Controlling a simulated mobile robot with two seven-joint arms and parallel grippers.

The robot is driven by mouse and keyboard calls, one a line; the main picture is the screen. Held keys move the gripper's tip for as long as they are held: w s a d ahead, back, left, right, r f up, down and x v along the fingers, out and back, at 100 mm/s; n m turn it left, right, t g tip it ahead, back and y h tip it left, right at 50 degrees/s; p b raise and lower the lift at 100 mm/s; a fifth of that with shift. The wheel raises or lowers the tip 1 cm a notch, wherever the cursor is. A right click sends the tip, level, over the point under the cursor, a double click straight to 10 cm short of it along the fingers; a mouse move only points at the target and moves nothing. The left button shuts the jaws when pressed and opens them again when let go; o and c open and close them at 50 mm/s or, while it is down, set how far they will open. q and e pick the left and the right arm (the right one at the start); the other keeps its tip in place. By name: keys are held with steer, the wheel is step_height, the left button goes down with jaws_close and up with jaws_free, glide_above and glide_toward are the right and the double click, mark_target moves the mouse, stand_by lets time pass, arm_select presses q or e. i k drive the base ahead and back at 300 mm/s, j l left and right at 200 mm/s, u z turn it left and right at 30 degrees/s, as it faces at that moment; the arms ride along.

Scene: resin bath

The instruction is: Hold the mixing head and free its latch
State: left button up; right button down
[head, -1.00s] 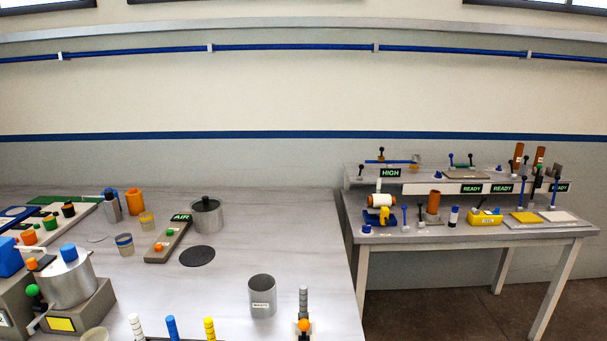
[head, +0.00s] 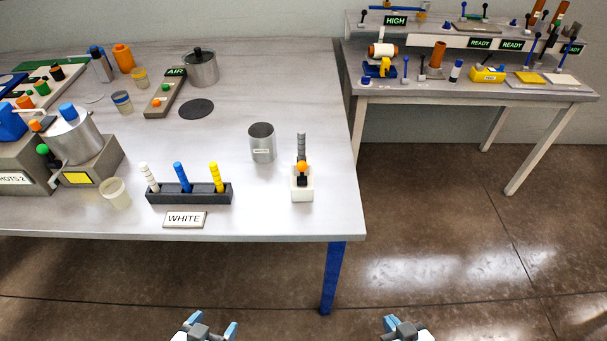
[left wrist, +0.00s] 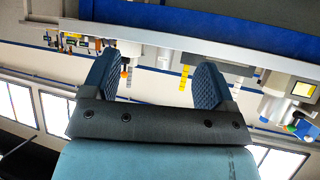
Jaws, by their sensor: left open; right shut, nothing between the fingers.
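A grey ribbed stick (head: 301,145) with an orange ball (head: 302,166) stands upright in a white block (head: 302,190) near the table's front right. It may be the mixing head with its latch; I cannot be sure. My left gripper (head: 211,326) is open and empty, low in front of the table and apart from everything on it. It also shows in the left wrist view (left wrist: 155,80) with its fingers spread. My right gripper (head: 391,322) is shut and empty, in front of the table to the right. Both are partly cut off by the lower edge.
A dark rack (head: 190,193) holds white, blue and yellow ribbed sticks behind a WHITE sign (head: 184,219). A metal can (head: 262,143) stands behind the white block. A machine with a silver drum (head: 72,138) is at left. A second table (head: 470,92) stands at right. The floor between is clear.

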mark_target(302, 166)
steer(key=i+l+u, duration=0.4)
steer(key=l, duration=0.25)
steer(key=i+l+u, duration=0.2)
steer(key=i+l, duration=0.1)
steer(key=l, duration=0.1)
